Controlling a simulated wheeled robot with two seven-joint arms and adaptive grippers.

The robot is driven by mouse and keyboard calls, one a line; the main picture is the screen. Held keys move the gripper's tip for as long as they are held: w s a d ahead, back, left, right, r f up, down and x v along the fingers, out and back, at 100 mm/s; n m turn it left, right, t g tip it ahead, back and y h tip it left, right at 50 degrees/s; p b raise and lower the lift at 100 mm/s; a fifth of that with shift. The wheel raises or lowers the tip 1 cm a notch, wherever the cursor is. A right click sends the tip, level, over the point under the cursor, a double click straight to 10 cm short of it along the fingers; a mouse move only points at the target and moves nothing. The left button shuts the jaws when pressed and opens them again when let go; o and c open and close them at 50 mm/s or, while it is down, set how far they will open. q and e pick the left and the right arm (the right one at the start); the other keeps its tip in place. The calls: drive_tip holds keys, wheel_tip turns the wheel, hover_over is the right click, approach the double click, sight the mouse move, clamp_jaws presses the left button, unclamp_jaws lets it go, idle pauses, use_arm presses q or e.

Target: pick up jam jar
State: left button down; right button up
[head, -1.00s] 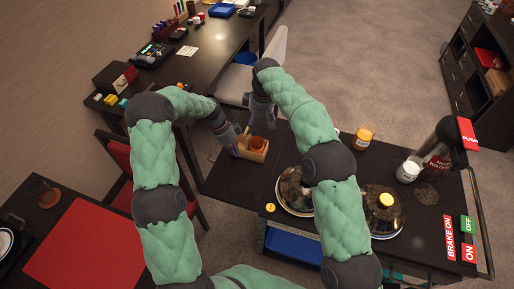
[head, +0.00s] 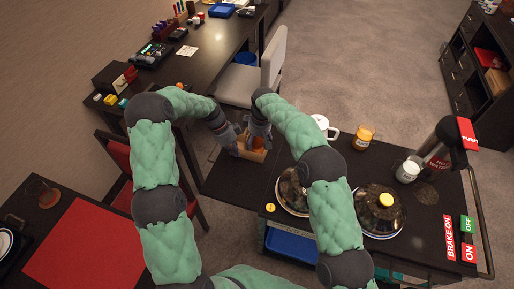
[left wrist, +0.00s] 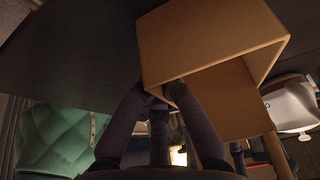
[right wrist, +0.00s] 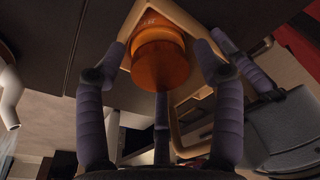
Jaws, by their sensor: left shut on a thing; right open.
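A small wooden box (head: 246,154) stands at the left end of the dark cart top. An amber jar (right wrist: 158,58) is inside it, its round end facing the right wrist camera. My left gripper (head: 232,142) is shut on a wall of the box, which also shows in the left wrist view (left wrist: 205,42). My right gripper (head: 260,142) is open over the box, its fingers spread around the amber jar in the right wrist view; I cannot tell whether they touch it. Another orange jar (head: 363,137) stands apart at the back of the cart.
Two domed dishes (head: 379,211) stand on the cart right of the box. A white pot (head: 322,126) is behind my right arm. A dispenser (head: 437,155) and white cup (head: 408,171) are at the right. A chair (head: 270,70) stands behind the box.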

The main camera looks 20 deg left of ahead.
drive_tip(key=shift+c, duration=0.3)
drive_tip(key=c, duration=1.3)
drive_tip(key=shift+o, duration=0.2)
drive_tip(key=shift+r, duration=0.1)
wheel_tip(320, 180, up, 7)
drive_tip(key=shift+f, duration=0.1)
drive_tip(key=shift+s+d, duration=0.1)
drive_tip(key=shift+s, duration=0.45)
drive_tip(key=s+d, duration=0.3)
drive_tip(key=s, duration=1.3)
drive_tip(key=shift+s, duration=0.35)
use_arm(q)
drive_tip(key=c, duration=1.3)
unclamp_jaws()
drive_tip(key=shift+c, duration=0.2)
